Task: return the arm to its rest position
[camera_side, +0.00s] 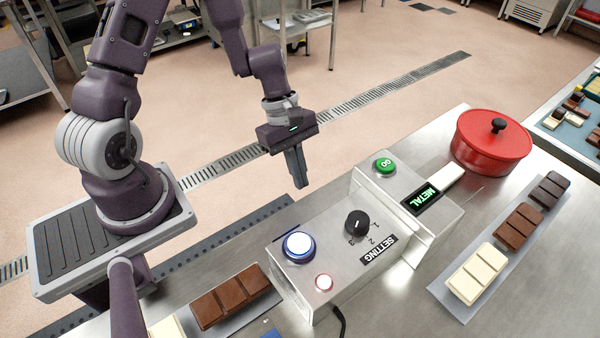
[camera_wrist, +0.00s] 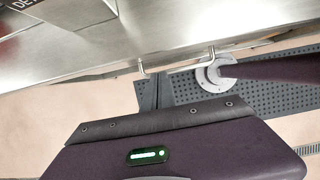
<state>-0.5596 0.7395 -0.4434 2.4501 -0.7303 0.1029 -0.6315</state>
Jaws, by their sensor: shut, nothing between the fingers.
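My gripper (camera_side: 296,168) is in the side view, left of the steel control box (camera_side: 345,250), hanging over the floor side of the table edge. Its fingers point down and are closed together with nothing between them. It is apart from the box and the table. In the wrist view the dark gripper body fills the bottom, and the dark fingers (camera_wrist: 152,92) show above it, together.
The box carries a dial (camera_side: 357,223), a blue-ringed button (camera_side: 299,245), a green button (camera_side: 385,166) and a lit METAL display (camera_side: 424,199). A red pot (camera_side: 491,143) stands behind it. Chocolate bars lie on trays right (camera_side: 440,293) and front left (camera_side: 262,312).

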